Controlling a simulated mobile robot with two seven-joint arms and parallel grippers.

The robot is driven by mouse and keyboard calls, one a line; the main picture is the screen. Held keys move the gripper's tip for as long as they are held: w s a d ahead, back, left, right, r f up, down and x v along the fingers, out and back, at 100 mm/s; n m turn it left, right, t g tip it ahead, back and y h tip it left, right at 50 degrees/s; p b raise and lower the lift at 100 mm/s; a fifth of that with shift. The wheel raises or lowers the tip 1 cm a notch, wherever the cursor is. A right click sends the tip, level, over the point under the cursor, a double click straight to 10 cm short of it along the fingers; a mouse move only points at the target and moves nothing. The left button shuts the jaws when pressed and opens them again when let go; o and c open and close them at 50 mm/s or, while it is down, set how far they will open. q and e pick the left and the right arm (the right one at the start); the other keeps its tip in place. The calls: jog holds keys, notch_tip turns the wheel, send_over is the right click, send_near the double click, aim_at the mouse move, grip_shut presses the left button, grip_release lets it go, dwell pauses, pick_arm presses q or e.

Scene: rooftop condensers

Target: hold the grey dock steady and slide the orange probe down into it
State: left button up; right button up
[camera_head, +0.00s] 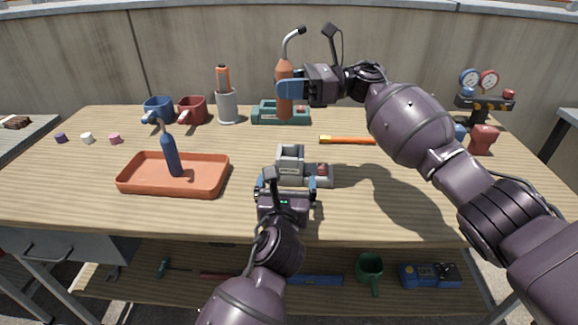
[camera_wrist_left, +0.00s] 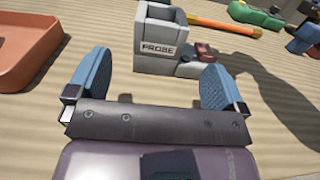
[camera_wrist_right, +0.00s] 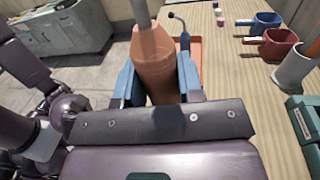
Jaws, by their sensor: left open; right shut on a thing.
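The grey dock (camera_head: 318,177) stands on the table's middle. The left wrist view shows its square socket and a PROBE label (camera_wrist_left: 160,49), with a red part on its lower right block. My left gripper (camera_head: 287,187) is open just in front of the dock, its blue fingers (camera_wrist_left: 157,77) apart and not closed on it. My right gripper (camera_head: 289,89) is shut on the orange probe (camera_head: 285,72), which is upright with a bent metal tube on top. The probe also shows between the fingers in the right wrist view (camera_wrist_right: 154,70). It is behind the dock, not in it.
A teal stand (camera_head: 262,111) shows behind the probe's lower end. An orange tray (camera_head: 205,186) holding a blue probe (camera_head: 170,152) lies left of the dock. An orange stick (camera_head: 345,140) lies behind right. Mugs (camera_head: 192,109) and a grey holder (camera_head: 227,106) stand at the back left.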

aim_at(290, 163)
pick_arm(q)
jog(key=w, duration=1)
jog(key=shift+d, duration=0.2)
jog(key=c, duration=1.2)
jog(key=shift+o, duration=0.2)
pick_arm(e)
jog(key=f, duration=0.2)
jog(key=s+d+f+m+t, duration=0.1)
jog(key=f, duration=0.2)
jog(key=d+f+t, duration=0.1)
jog(key=f, duration=0.1)
jog(key=shift+s+f, duration=0.15)
jog(key=shift+s, duration=0.1)
jog(key=m+t, duration=0.1)
jog(key=r+m+t, duration=0.1)
jog(key=t, duration=0.1)
jog(key=w+a+m+t, duration=0.1)
jog(key=shift+r+t, duration=0.35)
jog(key=shift+t, duration=0.05)
jog(key=shift+w+d+r+m+t+h, duration=0.1)
jog(key=shift+w+r+m+t+h, duration=0.2)
jog(key=shift+w+m+t, duration=0.25)
